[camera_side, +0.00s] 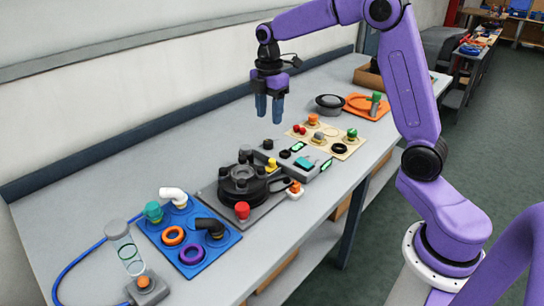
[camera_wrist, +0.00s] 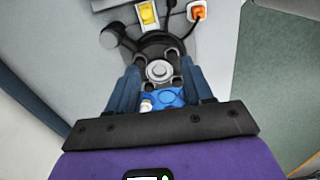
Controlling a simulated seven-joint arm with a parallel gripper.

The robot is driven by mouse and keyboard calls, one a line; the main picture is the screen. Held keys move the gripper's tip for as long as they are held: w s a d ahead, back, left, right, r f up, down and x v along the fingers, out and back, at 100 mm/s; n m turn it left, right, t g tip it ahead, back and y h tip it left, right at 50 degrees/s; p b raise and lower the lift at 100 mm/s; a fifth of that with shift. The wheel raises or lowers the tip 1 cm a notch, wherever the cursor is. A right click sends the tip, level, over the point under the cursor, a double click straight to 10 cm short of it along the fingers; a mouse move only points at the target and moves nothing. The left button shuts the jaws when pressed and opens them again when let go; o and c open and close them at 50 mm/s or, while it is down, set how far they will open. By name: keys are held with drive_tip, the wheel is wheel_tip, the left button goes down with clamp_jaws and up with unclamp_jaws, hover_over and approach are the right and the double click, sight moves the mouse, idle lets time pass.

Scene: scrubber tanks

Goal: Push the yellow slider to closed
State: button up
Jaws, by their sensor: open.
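The yellow slider (camera_side: 271,164) sits on a grey control panel (camera_side: 318,172) in the middle of the bench, just behind a round black device (camera_side: 241,184). In the wrist view a yellow part (camera_wrist: 148,15), which looks like the same slider, shows at the top edge in a pale housing. My gripper (camera_side: 269,112) hangs in the air above the bench, fingers pointing down, and touches nothing. In the wrist view its two fingers (camera_wrist: 160,75) are apart with nothing held between them. The black device shows between and beyond them.
A blue tray (camera_side: 220,255) with rings and pipe elbows lies at the near left. A red knob (camera_side: 242,210) and an orange plug (camera_side: 295,187) flank the black device. A beige board (camera_side: 346,150) with coloured knobs lies farther back.

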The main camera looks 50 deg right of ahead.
sight(272, 160)
drive_tip(key=w+d, duration=0.2)
drive_tip(key=d, duration=0.2)
drive_tip(key=shift+n, duration=0.3)
wheel_tip(272, 160, down, 18)
drive_tip(key=shift+w+a+r, duration=0.1)
drive_tip(key=shift+a, duration=0.05)
